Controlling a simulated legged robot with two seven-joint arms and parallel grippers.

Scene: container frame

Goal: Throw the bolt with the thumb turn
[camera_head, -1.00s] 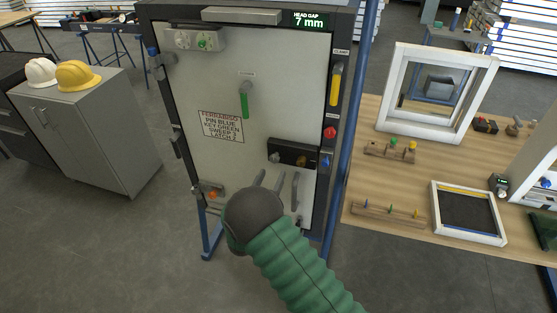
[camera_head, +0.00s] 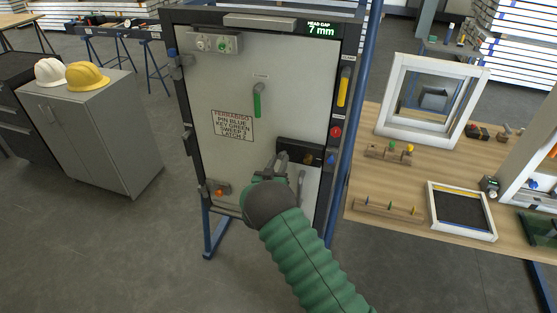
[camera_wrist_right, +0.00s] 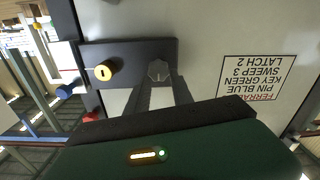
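The thumb turn (camera_wrist_right: 158,70) is a dark grey faceted knob on a black lock plate (camera_head: 315,147), low on the right of a grey door panel (camera_head: 215,85). In the wrist view a yellow key cylinder (camera_wrist_right: 105,71) sits beside it on the same plate (camera_wrist_right: 128,52). My right gripper (camera_head: 279,158) reaches the left end of the plate; in the wrist view its two fingers (camera_wrist_right: 162,84) stand apart, with the thumb turn just beyond and between their tips. Contact cannot be told. In the head view the gripper hides the thumb turn. My left gripper is not in view.
The door carries a green handle (camera_head: 257,104), a printed sign (camera_head: 232,125) and an orange knob (camera_head: 219,190). A yellow handle (camera_head: 344,87) and red button (camera_head: 335,132) are on the right frame. A vertical bar handle (camera_head: 300,184) hangs below the plate. A wooden bench (camera_head: 385,180) stands right.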

